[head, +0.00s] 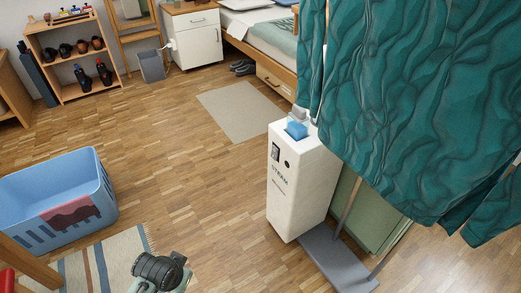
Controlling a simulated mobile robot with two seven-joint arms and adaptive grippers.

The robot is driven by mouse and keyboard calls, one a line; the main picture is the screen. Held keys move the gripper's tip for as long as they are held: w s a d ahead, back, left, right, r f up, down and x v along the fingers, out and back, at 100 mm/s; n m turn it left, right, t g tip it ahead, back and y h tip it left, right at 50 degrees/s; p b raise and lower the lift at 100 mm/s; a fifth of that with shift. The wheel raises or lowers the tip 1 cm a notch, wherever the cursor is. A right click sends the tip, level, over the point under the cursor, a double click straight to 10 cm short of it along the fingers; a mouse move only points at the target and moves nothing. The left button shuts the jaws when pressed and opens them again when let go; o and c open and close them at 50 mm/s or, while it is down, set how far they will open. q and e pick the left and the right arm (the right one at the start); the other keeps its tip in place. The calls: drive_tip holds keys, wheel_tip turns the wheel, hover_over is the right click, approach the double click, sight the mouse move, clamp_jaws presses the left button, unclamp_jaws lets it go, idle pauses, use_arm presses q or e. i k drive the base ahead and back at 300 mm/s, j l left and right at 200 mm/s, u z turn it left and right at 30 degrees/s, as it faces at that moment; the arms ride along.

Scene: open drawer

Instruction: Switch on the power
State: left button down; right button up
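A tall white steamer unit (304,190) stands upright on the floor right of centre, marked "STEAM" on its front. A dark rocker switch (276,152) sits high on that front, with a small round dark knob or hole (287,165) beside it. Whether the switch is on or off is too small to tell. A blue tank (297,130) is set in the top. My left gripper (163,271) shows at the bottom edge, partly cut off, well left of and apart from the steamer. Its fingers are not clear. My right gripper is not in view.
A large teal curtain (400,100) hangs at the right, close to the steamer. A grey base plate (337,262) with poles lies beside it. A blue laundry basket (60,215) with a red cloth and a striped rug (100,265) are at left. The wooden floor between is clear.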

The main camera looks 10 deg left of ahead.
sight(275, 151)
drive_tip(key=i+j+z, duration=0.1)
drive_tip(key=j, duration=0.3)
drive_tip(key=i+j+z, duration=0.1)
drive_tip(key=j, duration=0.3)
drive_tip(key=i+j+z, duration=0.1)
drive_tip(key=j, duration=0.3)
drive_tip(key=i, duration=0.05)
